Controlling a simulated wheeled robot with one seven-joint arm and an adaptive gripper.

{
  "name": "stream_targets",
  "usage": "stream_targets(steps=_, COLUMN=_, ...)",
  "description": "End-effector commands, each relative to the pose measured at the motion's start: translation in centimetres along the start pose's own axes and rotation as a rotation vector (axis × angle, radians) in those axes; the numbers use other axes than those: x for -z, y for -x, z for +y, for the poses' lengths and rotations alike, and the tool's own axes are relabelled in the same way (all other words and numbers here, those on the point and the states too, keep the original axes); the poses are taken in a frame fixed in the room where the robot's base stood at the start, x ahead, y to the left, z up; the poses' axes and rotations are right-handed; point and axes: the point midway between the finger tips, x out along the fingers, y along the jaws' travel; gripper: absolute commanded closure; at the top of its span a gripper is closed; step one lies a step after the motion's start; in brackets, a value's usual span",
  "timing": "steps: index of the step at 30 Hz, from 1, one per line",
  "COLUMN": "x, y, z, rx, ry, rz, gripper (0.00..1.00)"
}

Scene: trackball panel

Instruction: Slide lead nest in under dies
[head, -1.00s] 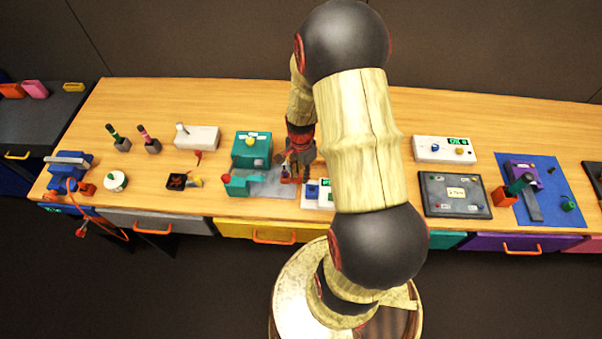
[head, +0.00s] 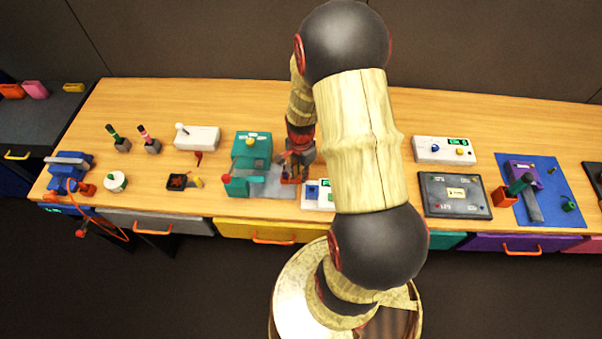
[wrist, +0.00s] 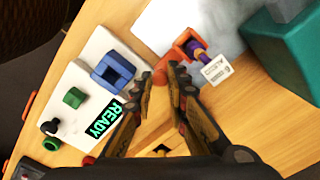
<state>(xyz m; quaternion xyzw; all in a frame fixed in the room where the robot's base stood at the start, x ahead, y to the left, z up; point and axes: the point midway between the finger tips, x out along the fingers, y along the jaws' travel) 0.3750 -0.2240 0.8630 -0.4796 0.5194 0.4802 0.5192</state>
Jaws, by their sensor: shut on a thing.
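The lead nest, a small orange holder (wrist: 181,57), sits on the pale grey plate beside the press. It carries a purple and yellow lead (wrist: 198,51) with a white printed tag (wrist: 217,70). The dies themselves are not clear in either view.
The grey plate (head: 273,184) spans from the press to the nest. A white box (wrist: 92,60) with a green READY display is close on the wrist view's left. A black tray (head: 184,182) lies left of the press. My arm hides part of the bench.

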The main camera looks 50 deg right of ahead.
Motion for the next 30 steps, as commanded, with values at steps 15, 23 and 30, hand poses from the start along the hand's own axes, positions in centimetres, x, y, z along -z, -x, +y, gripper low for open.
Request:
stream_targets(steps=15, x=-3.0, y=0.1, z=-3.4, rx=0.004, ry=0.005, rz=0.002, gripper=1.00)
stream_targets(steps=23, x=-5.6, y=0.1, z=-6.0, rx=0.004, ry=0.004, rz=0.002, gripper=1.00)
stream_targets(steps=30, x=-6.6, y=0.1, z=-6.9, rx=0.006, ry=0.001, rz=0.002, gripper=1.00)
